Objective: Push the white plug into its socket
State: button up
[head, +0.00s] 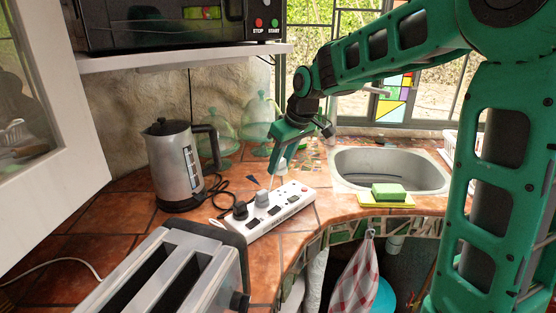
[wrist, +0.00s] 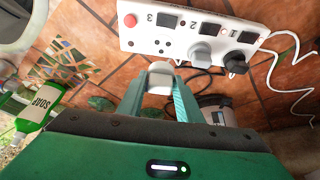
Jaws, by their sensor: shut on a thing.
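The white plug (wrist: 160,76) is between the fingertips of my gripper (wrist: 158,92), which is shut on it. In the head view the plug (head: 282,163) shows small below my gripper (head: 279,158), above the far end of the white power strip (head: 292,209). In the wrist view the power strip (wrist: 225,15) crosses the top. Its socket marked 3 (wrist: 158,45) is empty, and the plug appears just below it in the picture, apart from it. The plug's pins are hidden.
A grey plug (head: 262,198) and a black plug (head: 240,210) fill the neighbouring sockets, with cords around them. A kettle (head: 176,167) and toaster (head: 178,273) stand left and in front. A sink (head: 390,168) and a sponge (head: 388,192) are at right. A soap bottle (wrist: 38,105) shows in the wrist view.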

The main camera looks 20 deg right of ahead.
aim_at(283, 173)
jog(key=shift+d+f, duration=0.15)
jog(key=shift+f, duration=2.3)
jog(key=shift+s, duration=0.15)
jog(key=shift+f, duration=0.95)
dwell(0.8)
jog(key=o, duration=1.1)
jog(key=shift+r, duration=0.1)
